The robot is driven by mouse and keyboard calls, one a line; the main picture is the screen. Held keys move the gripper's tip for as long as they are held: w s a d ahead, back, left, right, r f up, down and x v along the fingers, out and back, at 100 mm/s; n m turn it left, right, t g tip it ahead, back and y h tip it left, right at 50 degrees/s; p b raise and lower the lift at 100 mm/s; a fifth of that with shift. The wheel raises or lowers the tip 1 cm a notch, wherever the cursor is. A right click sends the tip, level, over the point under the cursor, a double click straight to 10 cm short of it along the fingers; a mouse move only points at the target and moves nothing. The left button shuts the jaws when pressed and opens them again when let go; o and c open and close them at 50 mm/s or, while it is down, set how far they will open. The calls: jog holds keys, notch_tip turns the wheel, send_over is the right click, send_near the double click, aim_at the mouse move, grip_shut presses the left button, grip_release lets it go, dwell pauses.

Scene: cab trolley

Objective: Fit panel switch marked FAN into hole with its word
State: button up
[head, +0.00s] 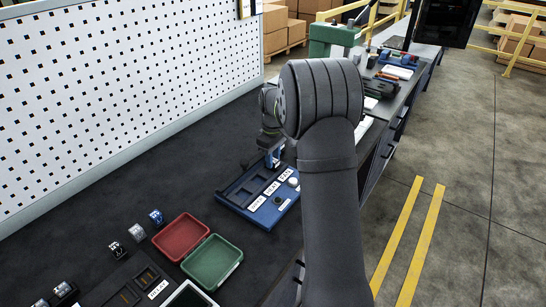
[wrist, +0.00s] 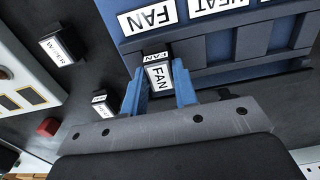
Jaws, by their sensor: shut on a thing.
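The FAN switch (wrist: 158,76), a dark block with white FAN labels, is between the two blue fingers of my gripper (wrist: 158,92) in the wrist view. My gripper is shut on it. The blue panel (wrist: 205,75) has white word labels, and its FAN label (wrist: 150,18) lies just beyond the switch. The switch overlaps the panel's edge below that label. The FAN hole is hidden by it, and I cannot tell whether the switch is in the hole or above it.
Two other labelled switches (wrist: 60,48) and (wrist: 102,104) lie on the dark bench in the wrist view, near a red button (wrist: 48,127). The head view shows an open red (head: 180,236) and green (head: 212,262) case and several small blocks (head: 137,232). A pegboard (head: 120,90) stands behind.

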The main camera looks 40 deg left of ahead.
jog(key=shift+f, duration=0.25)
dwell(0.4)
dwell(0.3)
jog(key=o, duration=1.1)
jog(key=shift+c, duration=0.2)
jog(key=shift+r, duration=0.1)
notch_tip(320, 180, up, 17)
jog(key=shift+r, duration=0.1)
notch_tip(320, 180, down, 17)
jog(key=shift+f, duration=0.2)
